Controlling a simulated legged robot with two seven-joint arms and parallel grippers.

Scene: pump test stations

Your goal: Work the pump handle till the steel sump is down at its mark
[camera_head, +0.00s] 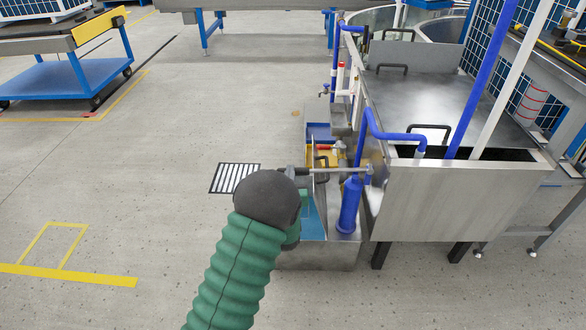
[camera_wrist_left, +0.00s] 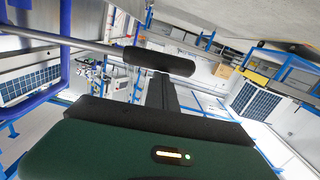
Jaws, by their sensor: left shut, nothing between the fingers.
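The pump handle (camera_head: 335,170) is a metal bar, roughly level, above the blue pump cylinder (camera_head: 349,205) in the head view. In the left wrist view its rod (camera_wrist_left: 70,42) ends in a dark grip (camera_wrist_left: 160,60). My left gripper (camera_wrist_left: 163,84) is shut and empty, with its fingers right at the grip; whether they touch it I cannot tell. In the head view my dark wrist hides most of that gripper. The open steel tank (camera_head: 455,205), probably the sump, stands to the right. Its liquid level and mark are not visible. My right gripper is out of view.
A blue pipe (camera_head: 385,133) runs from the pump side to the tank. A blue bin (camera_head: 322,132) sits behind the handle. A floor grate (camera_head: 234,178) lies to the left, and a blue cart (camera_head: 70,80) stands far left.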

